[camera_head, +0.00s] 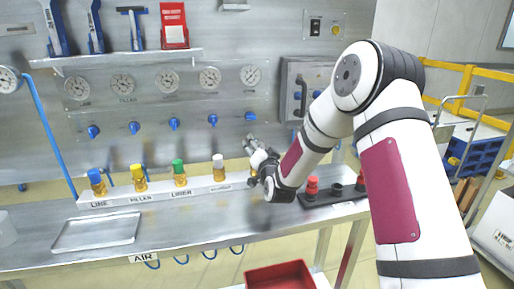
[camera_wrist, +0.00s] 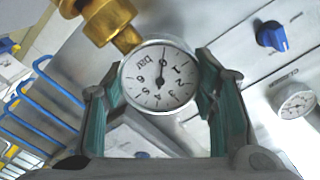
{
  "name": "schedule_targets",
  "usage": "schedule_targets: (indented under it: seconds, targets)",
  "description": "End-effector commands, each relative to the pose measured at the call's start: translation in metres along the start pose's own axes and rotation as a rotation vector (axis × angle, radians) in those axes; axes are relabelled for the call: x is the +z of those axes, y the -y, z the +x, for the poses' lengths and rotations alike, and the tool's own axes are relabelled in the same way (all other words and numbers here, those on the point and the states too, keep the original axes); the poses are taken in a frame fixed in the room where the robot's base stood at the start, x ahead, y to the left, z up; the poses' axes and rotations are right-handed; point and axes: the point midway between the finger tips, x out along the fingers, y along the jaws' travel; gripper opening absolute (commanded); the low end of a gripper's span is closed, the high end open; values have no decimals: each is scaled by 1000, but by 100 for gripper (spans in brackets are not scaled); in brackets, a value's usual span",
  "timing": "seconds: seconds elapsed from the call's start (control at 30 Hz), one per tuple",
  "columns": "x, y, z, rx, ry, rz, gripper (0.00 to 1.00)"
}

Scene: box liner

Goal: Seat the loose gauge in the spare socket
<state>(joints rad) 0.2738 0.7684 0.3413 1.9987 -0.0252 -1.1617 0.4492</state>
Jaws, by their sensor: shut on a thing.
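My gripper (camera_wrist: 163,88) is shut on a gauge (camera_wrist: 160,78) with a white dial marked "bar", held by its sides between the green-lined fingers. A brass fitting (camera_wrist: 104,20) meets the dial's upper-left rim and looks like its stem. In the head view, my gripper (camera_head: 254,152) is above the right end of a white labelled strip (camera_head: 160,198) on the bench. Brass fittings with blue, yellow, green and white tops (camera_head: 218,167) stand along the strip. The held gauge is hard to make out there, and I cannot tell which place is the spare socket.
Several gauges (camera_head: 168,80) and blue valve knobs (camera_head: 174,124) are on the wall panel behind. A metal tray (camera_head: 97,233) lies on the bench at left. A dark rack with a red-topped item (camera_head: 312,186) stands right of my gripper. A red bin (camera_head: 282,277) is below the bench front.

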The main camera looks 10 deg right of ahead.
Motion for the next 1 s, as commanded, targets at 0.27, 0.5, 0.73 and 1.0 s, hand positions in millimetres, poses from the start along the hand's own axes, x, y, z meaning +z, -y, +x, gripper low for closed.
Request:
schedule_targets:
  seconds: [0.27, 0.5, 0.73, 1.0]
  targets:
    - [3, -2, 0, -1, -1, 0, 16]
    - [5, -4, 0, -1, -1, 0, 16]
    - [8, -6, 0, -1, -1, 0, 16]
    - [11, -9, 0, 0, 0, 0, 16]
